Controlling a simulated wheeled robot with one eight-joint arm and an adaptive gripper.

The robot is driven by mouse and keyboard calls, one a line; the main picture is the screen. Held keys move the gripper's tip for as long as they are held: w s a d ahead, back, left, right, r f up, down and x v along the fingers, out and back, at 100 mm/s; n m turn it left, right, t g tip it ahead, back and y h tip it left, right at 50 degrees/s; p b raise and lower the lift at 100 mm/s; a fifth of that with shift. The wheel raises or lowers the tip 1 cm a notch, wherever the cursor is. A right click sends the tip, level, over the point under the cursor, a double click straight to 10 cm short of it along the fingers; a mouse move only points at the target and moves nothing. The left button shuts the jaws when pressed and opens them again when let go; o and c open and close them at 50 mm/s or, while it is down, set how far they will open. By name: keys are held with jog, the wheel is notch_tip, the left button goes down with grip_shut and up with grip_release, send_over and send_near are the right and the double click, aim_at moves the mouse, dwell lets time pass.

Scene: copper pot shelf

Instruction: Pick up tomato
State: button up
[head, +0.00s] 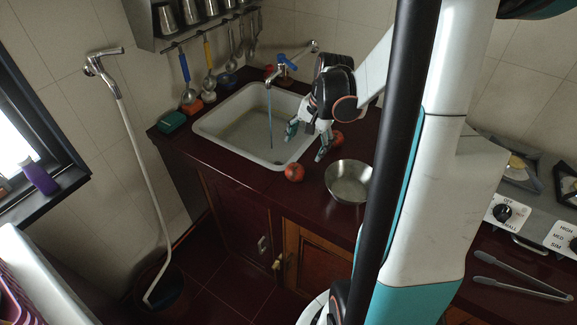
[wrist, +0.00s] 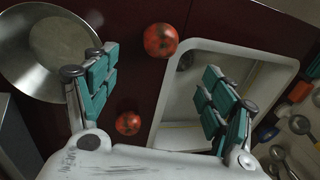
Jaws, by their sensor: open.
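One red tomato (head: 294,173) sits on the dark red counter near its front edge, between the sink and the metal bowl. It shows in the wrist view (wrist: 160,40) beyond the fingertips, by the sink rim. A second red tomato (head: 337,138) sits farther back on the counter, partly hidden behind my gripper (head: 308,140). It shows in the wrist view (wrist: 128,123) between the spread fingers, closer to the left one. My gripper (wrist: 155,88) is open and empty, pointing down above the counter and the sink's right edge.
A white sink (head: 235,129) with running water lies left of the tomatoes. A metal bowl (head: 348,182) stands to the right and shows in the wrist view (wrist: 44,50), close to the left finger. The faucet (head: 286,62) and hanging utensils are at the back wall.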

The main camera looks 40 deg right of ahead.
aim_at(296, 168)
jog(key=b+x, duration=0.5)
jog(key=x, duration=0.8)
jog(key=shift+w+a+f, duration=0.15)
jog(key=shift+f, duration=0.15)
jog(key=shift+r, duration=0.1)
jog(key=shift+c, duration=0.5)
jog(key=c, duration=1.1)
